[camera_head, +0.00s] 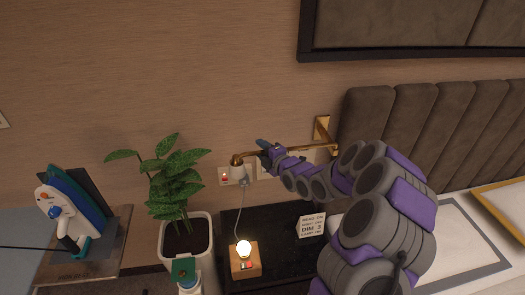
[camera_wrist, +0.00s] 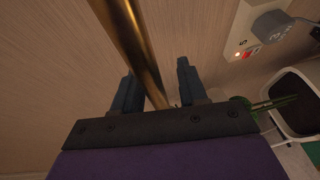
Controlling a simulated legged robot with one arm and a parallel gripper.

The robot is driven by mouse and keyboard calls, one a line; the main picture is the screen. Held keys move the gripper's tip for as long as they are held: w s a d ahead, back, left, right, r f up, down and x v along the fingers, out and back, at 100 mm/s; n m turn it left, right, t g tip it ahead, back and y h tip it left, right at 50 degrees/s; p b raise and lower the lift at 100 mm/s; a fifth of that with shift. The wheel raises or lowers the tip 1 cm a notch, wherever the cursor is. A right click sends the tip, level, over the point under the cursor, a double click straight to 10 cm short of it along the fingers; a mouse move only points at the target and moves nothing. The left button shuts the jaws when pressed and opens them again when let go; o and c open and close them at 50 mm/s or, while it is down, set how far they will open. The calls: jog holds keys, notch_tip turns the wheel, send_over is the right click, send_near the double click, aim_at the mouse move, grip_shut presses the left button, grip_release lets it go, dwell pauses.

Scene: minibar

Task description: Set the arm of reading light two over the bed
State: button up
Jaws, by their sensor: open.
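The brass arm of a reading light (camera_head: 309,148) runs left from a brass wall bracket (camera_head: 322,129) beside the headboard to a small lamp head (camera_head: 236,160). In the head view I see one such light; its number is not readable. My gripper (camera_head: 266,147) is at the brass arm, near its lamp-head end. In the wrist view the open gripper (camera_wrist: 160,85) has the brass arm (camera_wrist: 128,35) running between its two dark fingers, closer to the left one. No grip on it shows. The bed (camera_head: 455,240) lies at the right, partly hidden by my arm.
The padded headboard (camera_head: 410,105) stands right of the bracket. Below are a dark nightstand (camera_head: 275,222), a lit bulb lamp (camera_head: 244,250), and a small sign (camera_head: 311,226). A wall socket (camera_head: 231,176) is near the lamp head. A potted plant (camera_head: 178,185) stands left.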

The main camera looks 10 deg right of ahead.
jog(key=shift+c, duration=0.4)
grip_shut()
jog(key=shift+f, duration=0.1)
